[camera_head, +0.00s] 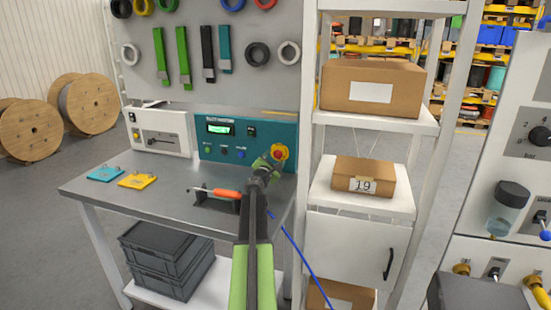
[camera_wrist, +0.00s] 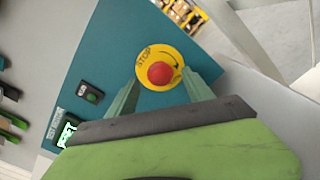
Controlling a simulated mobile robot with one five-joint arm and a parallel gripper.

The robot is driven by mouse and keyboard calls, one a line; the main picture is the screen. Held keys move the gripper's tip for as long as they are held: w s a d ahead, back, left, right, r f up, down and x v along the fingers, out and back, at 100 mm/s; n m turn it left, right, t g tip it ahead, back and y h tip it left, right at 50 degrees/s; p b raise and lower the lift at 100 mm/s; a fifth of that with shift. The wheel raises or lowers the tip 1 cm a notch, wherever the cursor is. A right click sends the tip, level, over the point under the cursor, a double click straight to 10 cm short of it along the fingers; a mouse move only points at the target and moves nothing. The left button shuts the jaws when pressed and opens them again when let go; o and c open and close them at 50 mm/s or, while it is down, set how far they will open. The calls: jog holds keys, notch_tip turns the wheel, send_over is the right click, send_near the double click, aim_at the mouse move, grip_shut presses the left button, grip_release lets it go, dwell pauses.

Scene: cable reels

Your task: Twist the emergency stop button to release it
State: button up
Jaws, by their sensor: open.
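The emergency stop button (camera_wrist: 161,74) is a red knob on a round yellow plate (camera_wrist: 147,60) marked STOP with an arrow. It sits on the teal control panel (camera_wrist: 110,50). In the head view the red button (camera_head: 278,153) is at the panel's right end, partly hidden by my gripper. My gripper (camera_head: 270,163) is open at the panel, in front of the button. In the wrist view my gripper's two fingers (camera_wrist: 163,92) stand on either side of the button's lower part, apart from each other. Whether they touch the knob I cannot tell.
The grey workbench (camera_head: 120,180) below holds an orange-handled screwdriver (camera_head: 227,194) on a black stand, plus blue and yellow pieces. A white shelf unit (camera_head: 312,160) with cardboard boxes stands close on the right. A blue cable (camera_head: 300,255) hangs beside my arm.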

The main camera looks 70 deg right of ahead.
jog(key=shift+d, duration=1.15)
jog(key=shift+c, duration=0.4)
grip_shut()
